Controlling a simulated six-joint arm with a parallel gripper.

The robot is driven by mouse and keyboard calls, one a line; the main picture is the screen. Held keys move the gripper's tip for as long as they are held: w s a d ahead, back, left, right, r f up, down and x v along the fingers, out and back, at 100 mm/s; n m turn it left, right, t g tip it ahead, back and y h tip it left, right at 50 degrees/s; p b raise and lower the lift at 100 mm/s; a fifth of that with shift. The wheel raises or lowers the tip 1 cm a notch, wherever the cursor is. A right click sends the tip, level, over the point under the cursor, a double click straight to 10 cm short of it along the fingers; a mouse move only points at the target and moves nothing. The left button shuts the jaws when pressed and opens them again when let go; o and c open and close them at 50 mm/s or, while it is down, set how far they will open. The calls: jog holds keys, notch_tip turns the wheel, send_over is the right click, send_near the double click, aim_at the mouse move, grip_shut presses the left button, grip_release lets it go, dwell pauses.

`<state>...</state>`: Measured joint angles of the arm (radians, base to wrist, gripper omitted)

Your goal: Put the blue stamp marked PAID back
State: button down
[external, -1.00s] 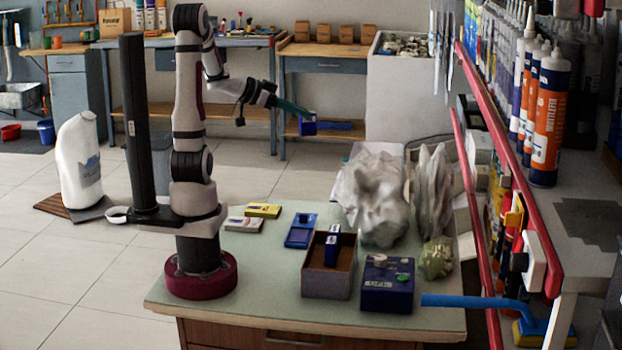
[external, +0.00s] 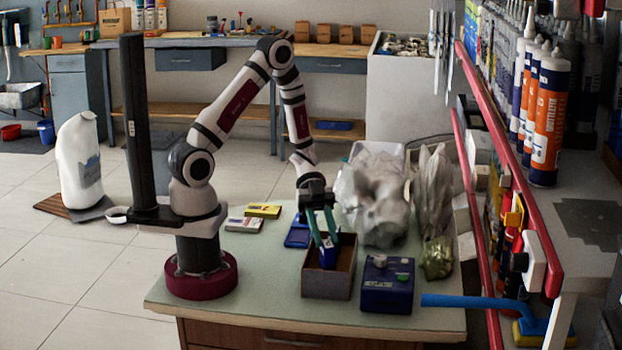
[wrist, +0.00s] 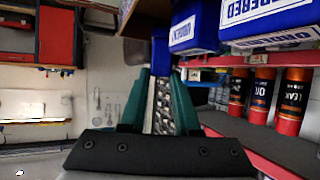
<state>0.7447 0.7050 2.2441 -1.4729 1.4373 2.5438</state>
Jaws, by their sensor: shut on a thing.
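My gripper (external: 323,240) points down over the open brown box (external: 316,285) and is shut on a blue stamp (external: 328,256). The held stamp is at the height of the box's mouth; I cannot tell how far inside it is. In the wrist view, my teal fingers (wrist: 160,95) close on a blue piece (wrist: 160,52), and no marking on it can be read. Beside it in the wrist view are a blue stamp (wrist: 195,27) with a white label too small to read and another blue block (wrist: 268,18) marked ORDERED.
A dark blue box (external: 387,294) with small items on top stands right of the brown box. A blue pad (external: 298,234) lies behind-left, near a yellow box (external: 263,211). Crumpled clear plastic (external: 373,200) stands behind. The table (external: 245,300) is clear at front left.

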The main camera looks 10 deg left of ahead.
jog(key=shift+f, duration=1.1)
jog(key=c, duration=0.6)
grip_release()
jog(key=shift+f, duration=0.1)
jog(key=shift+c, duration=0.2)
